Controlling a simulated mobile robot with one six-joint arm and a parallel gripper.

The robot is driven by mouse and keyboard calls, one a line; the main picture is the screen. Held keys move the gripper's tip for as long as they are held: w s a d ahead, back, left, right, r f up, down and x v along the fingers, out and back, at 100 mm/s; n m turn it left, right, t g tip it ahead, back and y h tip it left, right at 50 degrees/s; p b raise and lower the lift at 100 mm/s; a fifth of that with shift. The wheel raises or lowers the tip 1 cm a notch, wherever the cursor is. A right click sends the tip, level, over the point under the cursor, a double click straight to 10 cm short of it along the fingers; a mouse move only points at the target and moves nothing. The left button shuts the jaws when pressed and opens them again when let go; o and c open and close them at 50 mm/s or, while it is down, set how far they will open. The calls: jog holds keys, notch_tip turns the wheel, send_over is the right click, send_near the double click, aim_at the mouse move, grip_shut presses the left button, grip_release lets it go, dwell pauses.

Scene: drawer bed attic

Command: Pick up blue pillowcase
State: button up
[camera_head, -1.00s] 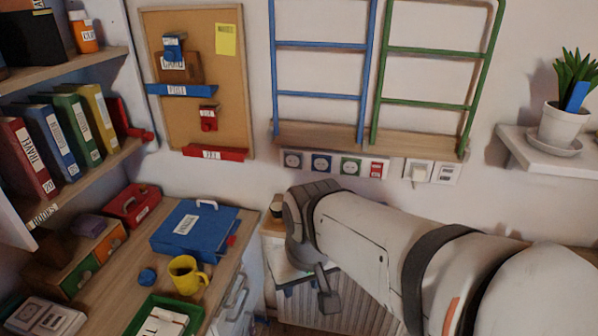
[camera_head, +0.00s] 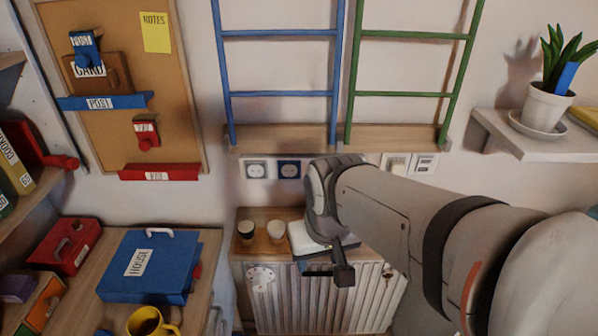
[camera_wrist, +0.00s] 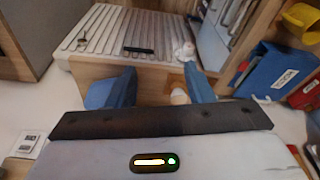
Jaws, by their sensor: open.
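I cannot make out a blue pillowcase for certain in either view. My gripper (camera_wrist: 158,84) is open in the wrist view, with its two blue fingers apart and nothing seen held between them. In the head view my gripper (camera_head: 343,274) shows only in part, above the ribbed radiator cover; my wrist hides much of it.
A dark cup (camera_head: 246,231) and a tan cup (camera_head: 275,231) stand on the wooden top (camera_head: 262,215). A blue HOUSE folder (camera_head: 148,267), a red box (camera_head: 65,246) and a yellow mug (camera_head: 151,323) are on the left desk. Ladders (camera_head: 283,92) and a plant shelf (camera_head: 540,150) line the wall.

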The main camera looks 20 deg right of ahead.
jog(key=shift+o, duration=1.4)
jog(key=w+d+m+g+p, duration=0.1)
jog(key=w+d+m+p, duration=0.1)
jog(key=w+d+m, duration=0.2)
jog(key=w+m, duration=0.1)
jog(key=w, duration=0.1)
jog(key=shift+w+d+r, duration=0.25)
jog(key=shift+w+r, duration=0.15)
jog(key=w+d+f+m+p, duration=0.1)
jog(key=w+d+f+m, duration=0.1)
jog(key=w+d+m, duration=0.1)
jog(key=w+d+f+m+g+p, duration=0.1)
jog(key=w+d+f+m, duration=0.1)
jog(key=w+d+m, duration=0.2)
jog(key=w+d+f+m+p, duration=0.1)
jog(key=w+d+f+m, duration=0.1)
jog(key=w+d+m, duration=0.2)
jog(key=shift+w+d+f+g, duration=0.1)
jog(key=shift+w+f+g, duration=0.15)
jog(key=shift+w, duration=0.25)
jog(key=shift+w+d+f, duration=0.1)
jog(key=shift+d+f, duration=0.05)
jog(key=shift+f, duration=0.1)
jog(key=shift+m, duration=0.3)
jog(key=f, duration=0.2)
jog(key=f+p, duration=0.1)
jog(key=f, duration=0.4)
jog(key=shift+a+f, duration=0.3)
jog(key=shift+a, duration=0.05)
jog(key=shift+c, duration=0.3)
